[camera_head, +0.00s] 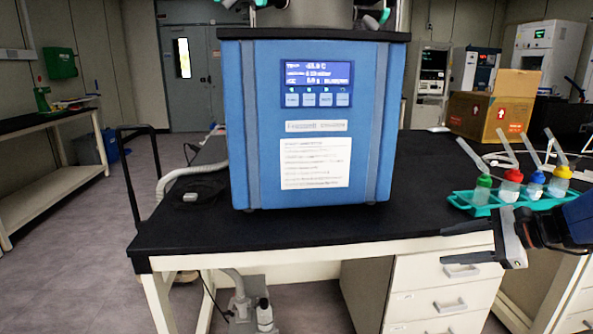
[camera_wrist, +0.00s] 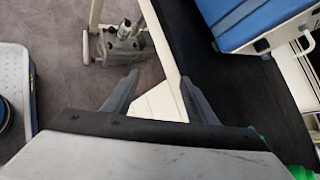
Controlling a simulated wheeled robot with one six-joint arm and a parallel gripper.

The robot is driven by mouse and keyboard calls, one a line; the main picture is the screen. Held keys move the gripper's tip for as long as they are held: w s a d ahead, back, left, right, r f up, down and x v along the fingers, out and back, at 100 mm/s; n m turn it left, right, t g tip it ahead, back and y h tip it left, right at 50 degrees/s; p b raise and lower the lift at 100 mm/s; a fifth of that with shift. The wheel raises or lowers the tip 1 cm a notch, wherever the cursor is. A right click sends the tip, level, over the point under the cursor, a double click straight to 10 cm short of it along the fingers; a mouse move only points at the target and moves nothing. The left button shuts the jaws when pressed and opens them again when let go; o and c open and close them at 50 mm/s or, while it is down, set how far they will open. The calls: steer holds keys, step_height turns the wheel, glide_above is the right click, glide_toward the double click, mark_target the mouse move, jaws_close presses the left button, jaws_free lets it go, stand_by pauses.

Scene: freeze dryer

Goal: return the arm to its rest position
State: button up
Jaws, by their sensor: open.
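My gripper (camera_head: 446,244) is at the right in the head view, at the front edge of the black-topped bench (camera_head: 290,232). Its two fingers point left and stand apart, with nothing between them. In the wrist view the open fingers (camera_wrist: 160,78) show over the bench's pale front edge and the floor. My arm comes in from the right edge of the head view. The blue freeze dryer (camera_head: 262,160), its display lit, stands on the bench, left of and behind my gripper and apart from it.
A teal rack (camera_head: 482,209) of wash bottles with coloured caps stands close behind my gripper. A cardboard box (camera_head: 488,117) is farther back. White drawers (camera_head: 445,290) lie below. A pump (camera_wrist: 125,45) stands on the floor. Bench top between dryer and rack is clear.

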steer(key=s+a+f+n+g+h, duration=0.3)
steer(key=s+a+f+n+g, duration=0.1)
steer(key=s+a+n, duration=0.6)
steer(key=s+a+f+n+t+h, duration=0.1)
steer(key=s+f+n+h, duration=0.1)
steer(key=s+n+h, duration=0.3)
steer(key=s+n, duration=0.4)
steer(key=n, duration=0.1)
steer(key=shift+s+a+f, duration=0.2)
steer(key=shift+a+f, duration=0.05)
steer(key=shift+f, duration=0.15)
